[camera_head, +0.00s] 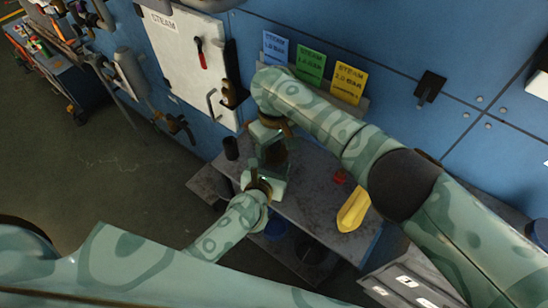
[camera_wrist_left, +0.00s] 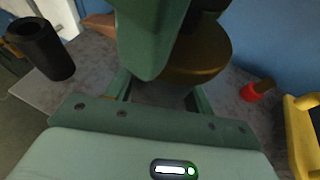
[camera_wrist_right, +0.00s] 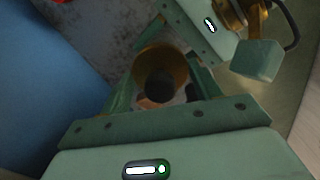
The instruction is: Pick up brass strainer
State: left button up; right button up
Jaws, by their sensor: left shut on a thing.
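The brass strainer (camera_wrist_left: 200,62) is a brown-gold bowl between my two grippers. In the right wrist view its rounded brass bowl (camera_wrist_right: 160,65) shows behind a dark round part. In the head view it is mostly hidden between the grippers. My left gripper (camera_head: 266,178) reaches up from below and is shut on the strainer, its fingers spaced around it. My right gripper (camera_head: 270,142) comes down from above, facing the left one. Its fingers stand apart on both sides of the strainer; whether they grip it I cannot tell.
Below is a worn grey table (camera_head: 310,205). A black cup (camera_head: 231,148) stands at its left, a yellow object (camera_head: 353,209) and a small red thing (camera_head: 340,177) at its right. A blue wall with blue, green and yellow cards (camera_head: 311,66) rises behind. Open floor lies left.

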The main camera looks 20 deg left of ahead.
jog(key=shift+r, duration=0.1)
jog(key=shift+c, duration=0.5)
jog(key=shift+r, duration=0.3)
notch_tip(320, 180, up, 17)
jog(key=shift+r, duration=0.15)
pick_arm(q)
jog(key=o, duration=1.2)
